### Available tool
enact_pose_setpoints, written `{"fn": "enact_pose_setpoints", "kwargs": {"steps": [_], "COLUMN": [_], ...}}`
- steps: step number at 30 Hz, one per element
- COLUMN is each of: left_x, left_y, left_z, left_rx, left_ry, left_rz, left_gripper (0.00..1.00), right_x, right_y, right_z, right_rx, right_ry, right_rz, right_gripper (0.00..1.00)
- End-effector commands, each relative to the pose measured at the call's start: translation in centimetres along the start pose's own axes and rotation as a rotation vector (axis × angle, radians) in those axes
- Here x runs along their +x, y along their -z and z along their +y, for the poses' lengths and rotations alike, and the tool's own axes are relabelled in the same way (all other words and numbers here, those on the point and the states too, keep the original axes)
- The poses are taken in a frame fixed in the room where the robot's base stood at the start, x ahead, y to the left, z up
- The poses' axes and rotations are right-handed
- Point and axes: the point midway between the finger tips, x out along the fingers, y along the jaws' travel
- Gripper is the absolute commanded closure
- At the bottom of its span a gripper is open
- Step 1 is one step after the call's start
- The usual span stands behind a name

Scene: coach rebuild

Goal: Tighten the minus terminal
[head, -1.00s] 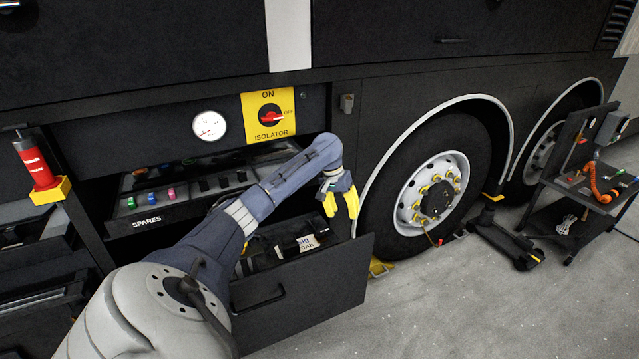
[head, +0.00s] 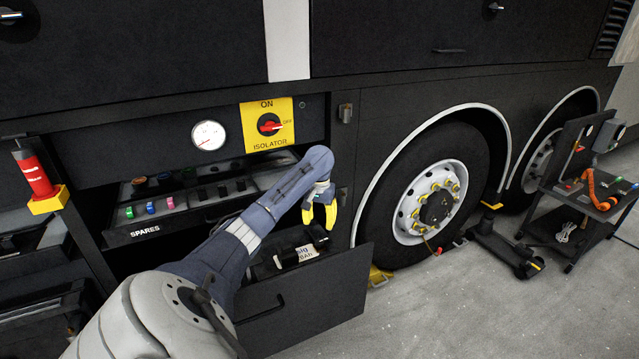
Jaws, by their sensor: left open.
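My left gripper (head: 319,224) is open, with its yellow fingers pointing down over the right part of an open drawer (head: 325,300). A dark battery-like unit (head: 290,257) with a white label lies in the drawer below the fingers. The fingers look empty, and I cannot tell how far above the unit they are. Small dark parts show on top of the unit, but I cannot make out which is the minus terminal. My arm hides the left part of the drawer. My right gripper is not in view.
A SPARES tray (head: 150,215) with coloured pieces is behind my arm. A wheel (head: 435,200) stands right of the drawer, and a tool trolley (head: 590,195) farther right.

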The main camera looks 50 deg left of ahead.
Motion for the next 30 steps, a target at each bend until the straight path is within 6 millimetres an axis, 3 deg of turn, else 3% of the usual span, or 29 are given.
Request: {"fn": "enact_pose_setpoints", "kwargs": {"steps": [6,15,21,30], "left_x": [4.1,7.9,9.1,9.4], "left_y": [-0.1,0.0,0.0,0.0], "left_z": [0.1,0.0,0.0,0.0], "left_rx": [-0.002,-0.002,-0.001,0.001], "left_ry": [-0.001,0.0,-0.001,0.0], "left_rz": [-0.004,-0.002,-0.001,0.0], "left_gripper": [0.5,0.5,0.5,0.5], "right_x": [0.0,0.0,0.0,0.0], "right_y": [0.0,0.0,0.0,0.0], "right_z": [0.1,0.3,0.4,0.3], "right_rx": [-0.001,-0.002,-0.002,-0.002], "right_ry": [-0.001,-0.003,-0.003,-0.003], "right_rz": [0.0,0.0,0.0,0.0], "right_gripper": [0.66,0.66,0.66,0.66]}}
